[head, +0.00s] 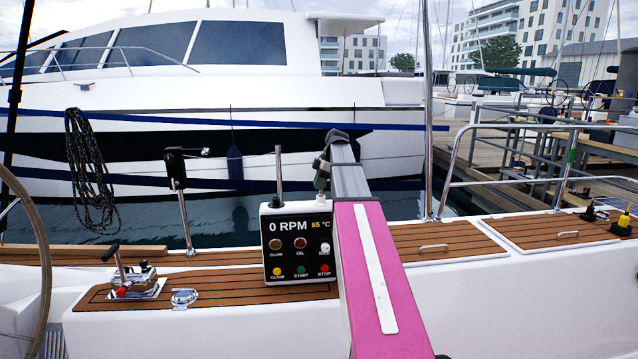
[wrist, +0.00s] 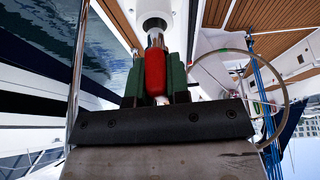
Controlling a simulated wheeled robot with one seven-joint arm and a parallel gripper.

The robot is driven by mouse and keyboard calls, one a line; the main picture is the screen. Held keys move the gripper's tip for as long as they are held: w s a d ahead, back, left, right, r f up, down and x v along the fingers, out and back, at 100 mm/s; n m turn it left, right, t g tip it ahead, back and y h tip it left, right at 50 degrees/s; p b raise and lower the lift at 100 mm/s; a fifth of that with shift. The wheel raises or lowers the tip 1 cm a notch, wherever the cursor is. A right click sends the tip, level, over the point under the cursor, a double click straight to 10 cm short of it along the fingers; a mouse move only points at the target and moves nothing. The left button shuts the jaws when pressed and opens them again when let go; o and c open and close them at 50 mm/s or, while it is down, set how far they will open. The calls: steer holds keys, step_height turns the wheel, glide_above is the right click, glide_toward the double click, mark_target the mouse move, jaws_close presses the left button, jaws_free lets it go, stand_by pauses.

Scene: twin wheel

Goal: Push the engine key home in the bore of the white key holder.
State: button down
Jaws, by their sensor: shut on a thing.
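The engine key (wrist: 155,75) has a red grip and a metal shaft, seen in the wrist view. My gripper (wrist: 157,66) is shut on the red grip between its green fingers. The shaft points at the dark bore of the white key holder (wrist: 146,18), at the top of the wrist view. The tip overlaps the near edge of the bore; I cannot tell how far in it is. In the head view my gripper (head: 320,184) is above the top right of the black panel, and my arm hides the key.
The black engine panel (head: 300,245) with coloured buttons and a "0 RPM" display stands on the teak deck. A steering wheel (head: 42,250) is at far left.

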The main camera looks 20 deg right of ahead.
steer(key=shift+f, duration=0.85)
steer(key=c, duration=1)
jaws_free()
steer(key=v, duration=1)
steer(key=shift+d+r, duration=0.1)
steer(key=shift+r, duration=0.3)
steer(key=shift+s, duration=0.15)
